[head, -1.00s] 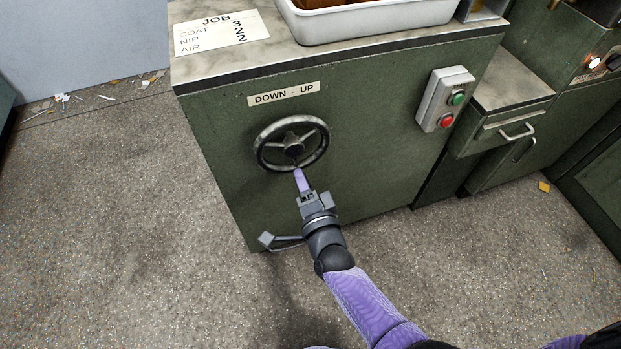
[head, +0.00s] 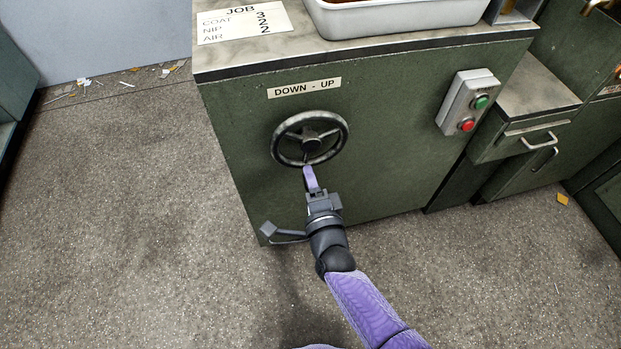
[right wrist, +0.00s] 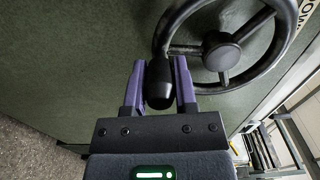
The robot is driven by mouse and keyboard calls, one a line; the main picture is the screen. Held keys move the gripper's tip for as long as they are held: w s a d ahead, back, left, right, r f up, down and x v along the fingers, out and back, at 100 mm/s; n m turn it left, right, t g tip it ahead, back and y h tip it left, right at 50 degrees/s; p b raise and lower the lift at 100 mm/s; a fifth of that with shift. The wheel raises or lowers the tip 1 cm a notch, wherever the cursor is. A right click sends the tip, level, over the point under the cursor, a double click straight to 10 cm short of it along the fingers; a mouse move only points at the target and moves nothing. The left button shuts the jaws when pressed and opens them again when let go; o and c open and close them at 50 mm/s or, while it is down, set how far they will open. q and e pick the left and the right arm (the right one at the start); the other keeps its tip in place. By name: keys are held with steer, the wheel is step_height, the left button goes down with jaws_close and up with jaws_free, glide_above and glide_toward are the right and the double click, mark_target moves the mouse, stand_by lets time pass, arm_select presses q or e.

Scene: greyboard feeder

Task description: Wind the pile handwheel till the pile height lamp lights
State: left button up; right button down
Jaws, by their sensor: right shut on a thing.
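The pile handwheel (head: 312,143) is a dark, spoked wheel on the front of a green cabinet, below a "DOWN - UP" label (head: 304,88). The right wrist view shows its hub (right wrist: 221,51) and a black handle (right wrist: 159,86) by the rim. My right gripper (head: 307,169) is at the lower part of the wheel in the head view. Its purple fingers (right wrist: 159,68) are shut on the handle, one on each side. I cannot make out a pile height lamp lit in the head view. My left gripper is not in view.
A control box with a green button (head: 481,102) and a red button (head: 467,125) is right of the wheel. A grey tray (head: 400,22) and a "JOB" card (head: 245,22) lie on the cabinet top. A drawer handle (head: 540,142) sticks out at right. The floor at left is mostly clear.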

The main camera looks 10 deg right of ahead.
steer(key=shift+c, duration=2)
jaws_free()
steer(key=shift+s, duration=0.2)
arm_select(q)
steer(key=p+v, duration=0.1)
steer(key=p, duration=0.1)
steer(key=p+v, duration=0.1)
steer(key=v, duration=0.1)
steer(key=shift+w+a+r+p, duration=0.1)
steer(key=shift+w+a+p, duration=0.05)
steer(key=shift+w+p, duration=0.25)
arm_select(e)
steer(key=s, duration=0.9)
steer(key=shift+s+d, duration=0.15)
steer(key=shift+s, duration=0.15)
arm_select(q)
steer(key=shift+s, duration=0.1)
